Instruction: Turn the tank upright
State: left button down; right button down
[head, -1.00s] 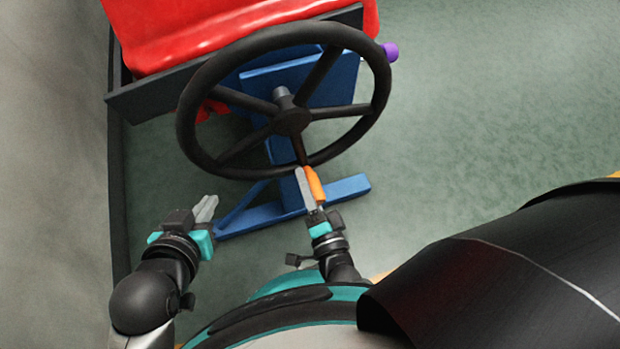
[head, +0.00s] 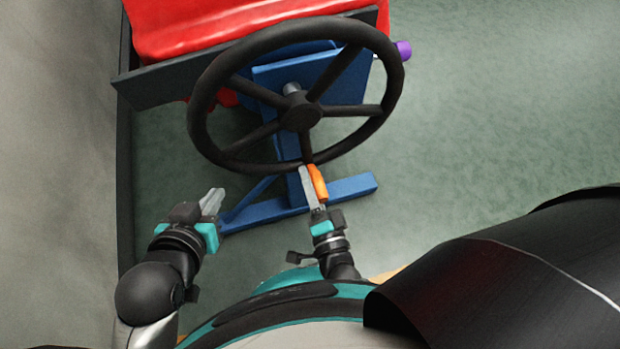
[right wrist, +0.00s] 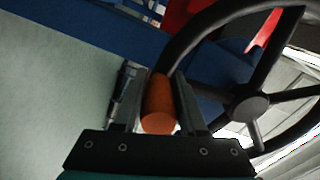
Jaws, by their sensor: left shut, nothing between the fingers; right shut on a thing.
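The red tank (head: 250,22) shows only its lower part at the top of the head view, and its full tilt cannot be told. It sits over a blue stand (head: 287,205). A black spoked handwheel (head: 302,116) faces me in front of the stand; it also shows in the right wrist view (right wrist: 252,105). My right gripper (head: 311,188) is shut on the orange handle (head: 318,184) at the wheel's near rim. In the right wrist view the orange handle (right wrist: 158,100) lies between both fingers. My left gripper (head: 212,202) is shut and empty, left of the wheel and apart from it.
A dark grey frame bar (head: 160,85) runs below the tank. A purple knob (head: 403,50) sticks out right of the wheel. A pale wall (head: 60,150) stands close on the left. The green floor (head: 490,110) is clear to the right.

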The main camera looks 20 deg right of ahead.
jog(key=shift+w+a+r, duration=0.2)
jog(key=shift+a+r, duration=0.1)
jog(key=shift+r, duration=0.15)
jog(key=c, duration=0.7)
grip_release()
jog(key=shift+o, duration=1.2)
jog(key=shift+d+f, duration=0.1)
jog(key=shift+f, duration=0.05)
jog(key=shift+s, duration=0.1)
jog(key=shift+s+d+f, duration=0.1)
